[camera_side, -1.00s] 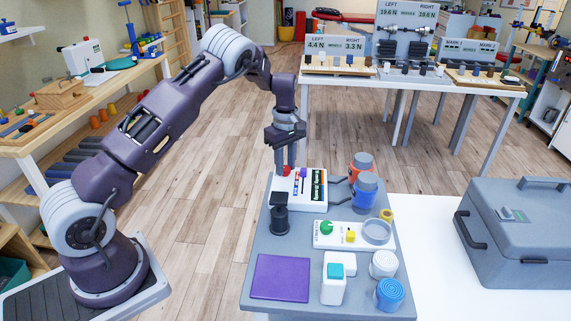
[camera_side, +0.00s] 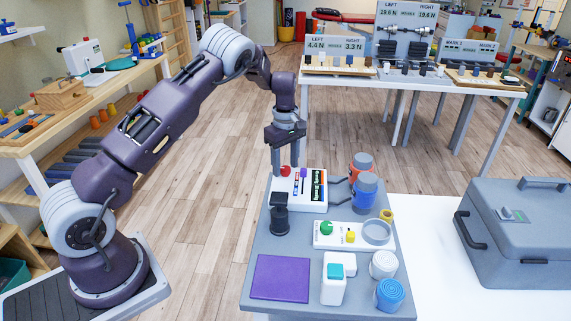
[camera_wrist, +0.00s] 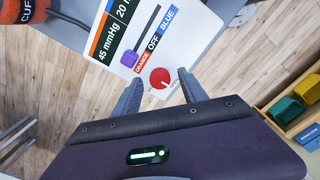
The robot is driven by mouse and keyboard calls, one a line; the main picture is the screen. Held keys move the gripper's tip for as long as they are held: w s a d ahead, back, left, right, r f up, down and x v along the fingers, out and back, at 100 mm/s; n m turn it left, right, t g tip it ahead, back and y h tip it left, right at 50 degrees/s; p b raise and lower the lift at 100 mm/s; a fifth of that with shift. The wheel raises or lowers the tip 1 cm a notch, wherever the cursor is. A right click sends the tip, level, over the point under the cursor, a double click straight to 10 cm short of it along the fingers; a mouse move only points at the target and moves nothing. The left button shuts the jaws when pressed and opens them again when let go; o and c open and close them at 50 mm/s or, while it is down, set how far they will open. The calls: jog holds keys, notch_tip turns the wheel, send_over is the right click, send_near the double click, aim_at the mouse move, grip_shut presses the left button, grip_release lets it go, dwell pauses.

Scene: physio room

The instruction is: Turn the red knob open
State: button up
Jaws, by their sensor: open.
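The red knob (camera_side: 285,170) sits at the far left corner of a white box (camera_side: 312,207). In the wrist view the round red knob (camera_wrist: 160,78) has a small pale mark on its face, near labels reading ORANGE, OFF and BLUE. A purple slider (camera_wrist: 130,58) stands close to it on the panel. My gripper (camera_side: 286,167) points down over the knob. In the wrist view its two fingers (camera_wrist: 159,85) are spread, one on each side of the knob, with visible gaps. It holds nothing. Their exact height beside the knob is unclear.
The grey board (camera_side: 220,300) also carries an orange cuff (camera_side: 361,165), a blue cuff (camera_side: 364,193), a black post (camera_side: 279,218), a green-knob panel (camera_side: 340,243) and a purple pad (camera_side: 281,278). A grey case (camera_side: 520,240) stands right. Floor is clear beyond the board.

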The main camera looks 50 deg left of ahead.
aim_at(285, 168)
notch_tip(285, 168, up, 7)
jog(key=shift+f, duration=0.1)
jog(key=s+d+r+m+t+h, duration=0.1)
jog(key=s+d+r+m, duration=0.3)
jog(key=s+d+r, duration=0.4)
jog(key=s+d+r+m+t, duration=0.2)
jog(key=s+d+r+m, duration=0.3)
jog(key=r, duration=0.6)
jog(key=s+d+f+m+t, duration=0.1)
jog(key=s+m, duration=0.3)
jog(key=s, duration=0.6)
jog(key=s+d+m+t+y, duration=0.1)
jog(key=s+d+m, duration=0.3)
jog(key=s, duration=0.7)
jog(key=shift+s+d+f+m+t, duration=0.2)
jog(key=shift+f+m+t, duration=0.15)
jog(key=shift+m, duration=0.25)
